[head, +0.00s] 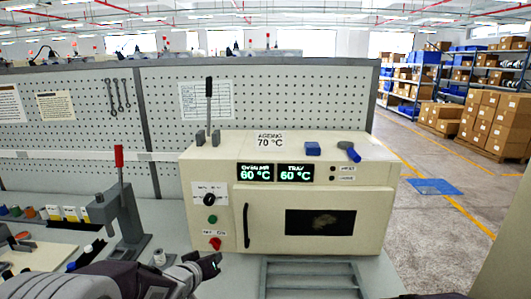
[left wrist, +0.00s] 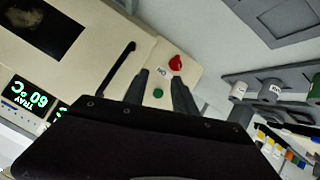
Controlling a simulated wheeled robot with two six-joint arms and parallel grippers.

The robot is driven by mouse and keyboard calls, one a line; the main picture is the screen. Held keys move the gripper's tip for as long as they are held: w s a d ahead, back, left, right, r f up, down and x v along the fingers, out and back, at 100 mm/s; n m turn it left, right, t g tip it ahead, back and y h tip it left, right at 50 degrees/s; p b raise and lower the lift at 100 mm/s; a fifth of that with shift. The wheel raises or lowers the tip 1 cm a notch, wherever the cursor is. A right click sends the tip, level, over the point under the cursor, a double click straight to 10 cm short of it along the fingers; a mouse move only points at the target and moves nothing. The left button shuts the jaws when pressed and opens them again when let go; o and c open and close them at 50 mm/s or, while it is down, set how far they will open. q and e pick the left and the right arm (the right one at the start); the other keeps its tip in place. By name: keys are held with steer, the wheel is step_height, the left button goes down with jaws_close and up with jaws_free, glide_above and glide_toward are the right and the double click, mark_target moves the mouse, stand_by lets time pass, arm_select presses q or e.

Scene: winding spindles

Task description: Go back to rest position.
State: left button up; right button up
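My left gripper (head: 205,264) is in front of the lower left of the beige ageing oven (head: 228,225), near its red knob (head: 215,243). In the left wrist view the two dark fingers of my left gripper (left wrist: 160,88) stand apart with nothing between them. The green button (left wrist: 158,93) of the oven shows behind the gap, and the red knob (left wrist: 176,62) is just beyond. The oven door, with its black handle (head: 247,225) and dark window (head: 320,223), looks shut. My right gripper is not in view.
A lever press (head: 128,215) with a red handle stands left of the oven. A small spool (head: 159,258) is beside my left gripper. A grey slotted rack (head: 312,272) lies before the oven. A pegboard (head: 270,100) stands behind.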

arm_select(q)
steer(key=s+f+m+g, duration=0.1)
steer(key=s+f+g, duration=0.2)
steer(key=s, duration=0.5)
steer(key=s+a+f+m+g+y, duration=0.1)
steer(key=s+f+g, duration=0.3)
steer(key=s, duration=0.4)
steer(key=s+f+m+g, duration=0.1)
steer(key=s+f+g, duration=0.2)
steer(key=s, duration=0.5)
steer(key=shift+a+f, duration=0.3)
steer(key=shift+f, duration=0.55)
